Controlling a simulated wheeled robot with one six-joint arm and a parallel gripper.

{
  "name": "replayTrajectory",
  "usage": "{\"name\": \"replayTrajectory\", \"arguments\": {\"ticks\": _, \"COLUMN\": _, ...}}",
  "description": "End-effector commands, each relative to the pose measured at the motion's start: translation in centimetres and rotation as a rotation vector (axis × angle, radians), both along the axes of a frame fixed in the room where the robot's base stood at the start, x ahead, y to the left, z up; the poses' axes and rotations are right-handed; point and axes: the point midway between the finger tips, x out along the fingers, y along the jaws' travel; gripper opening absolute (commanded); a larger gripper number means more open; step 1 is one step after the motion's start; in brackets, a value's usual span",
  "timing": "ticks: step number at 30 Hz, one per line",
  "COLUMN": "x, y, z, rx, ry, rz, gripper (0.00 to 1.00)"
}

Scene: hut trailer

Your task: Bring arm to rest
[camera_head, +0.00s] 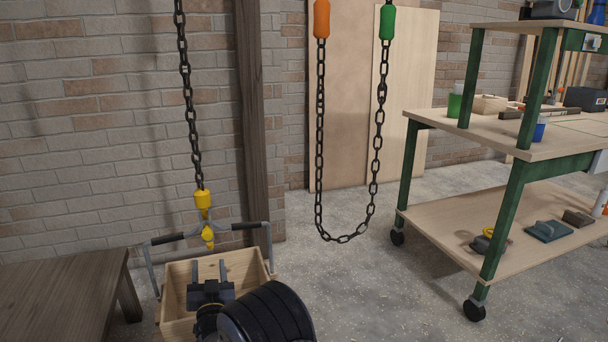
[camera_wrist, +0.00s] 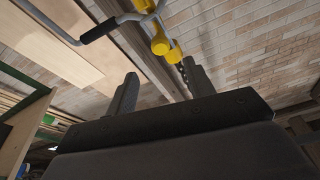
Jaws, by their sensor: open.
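My gripper (camera_head: 209,271) is at the lower middle of the head view, in front of a wooden crate (camera_head: 178,272) with metal handles. Its two fingers stand apart, and nothing shows between them. The wrist view also shows the gripper (camera_wrist: 162,80), with its dark fingers spread. A yellow hook (camera_head: 207,236) on a dark chain (camera_head: 188,100) hangs above the crate, at the crate's handles. In the wrist view the yellow hook (camera_wrist: 160,42) shows beyond the fingers, near a handle (camera_wrist: 98,30). My arm hides part of the crate's front.
A dark wooden table (camera_head: 60,295) stands at the left. A looped chain (camera_head: 345,238) with orange and green ends hangs in the middle. A wheeled green-framed workbench (camera_head: 440,122) with tools stands at the right. Concrete floor (camera_head: 380,290) is clear between them.

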Motion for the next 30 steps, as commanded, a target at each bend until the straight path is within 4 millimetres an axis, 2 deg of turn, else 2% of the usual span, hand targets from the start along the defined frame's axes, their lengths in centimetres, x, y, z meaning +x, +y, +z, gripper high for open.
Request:
{"name": "replayTrajectory", "arguments": {"ticks": 12, "x": 5.5, "y": 1.9, "z": 1.2, "rx": 0.002, "ry": -0.001, "rz": -0.001, "gripper": 0.5}}
{"name": "replayTrajectory", "arguments": {"ticks": 18, "x": 7.6, "y": 2.7, "z": 1.8, "rx": 0.0, "ry": -0.001, "rz": 0.0, "gripper": 0.5}}
{"name": "replayTrajectory", "arguments": {"ticks": 24, "x": 8.7, "y": 3.1, "z": 2.2, "rx": 0.0, "ry": 0.001, "rz": 0.0, "gripper": 0.5}}
{"name": "replayTrajectory", "arguments": {"ticks": 30, "x": 8.8, "y": 3.1, "z": 2.5, "rx": -0.003, "ry": 0.008, "rz": 0.001, "gripper": 0.5}}
